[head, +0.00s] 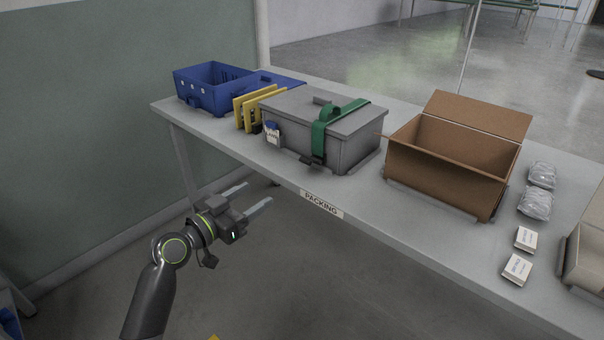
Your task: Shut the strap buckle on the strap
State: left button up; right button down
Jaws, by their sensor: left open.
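A green strap (342,112) lies over the right part of a grey lidded case (294,121) on the packing table. It bulges up in a loop on the lid and hangs down the front side. A small dark piece, which looks like the buckle (312,160), is at the strap's lower front end near the table top. I cannot tell from here whether it is open or shut. My left gripper (248,197) is open and empty, in front of and below the table edge, left of the case and apart from it. My right gripper is not in view.
The table (408,222) holds a blue crate (200,98) and yellow panels (245,113) left of the case. Right of it stand an open cardboard box (440,173), wrapped packs (537,203) and small white boxes (517,268).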

aim_at(310, 162)
pick_arm(q)
jog(key=x, duration=1.5)
jog(key=shift+w+d+f+b, duration=0.1)
jog(key=shift+w+d+b, duration=0.1)
jog(key=shift+b, duration=0.2)
jog(key=shift+x, duration=0.75)
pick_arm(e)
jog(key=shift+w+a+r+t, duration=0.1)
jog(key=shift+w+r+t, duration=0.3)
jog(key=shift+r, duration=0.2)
pick_arm(q)
jog(key=shift+c, duration=0.5)
jog(key=c, duration=0.8)
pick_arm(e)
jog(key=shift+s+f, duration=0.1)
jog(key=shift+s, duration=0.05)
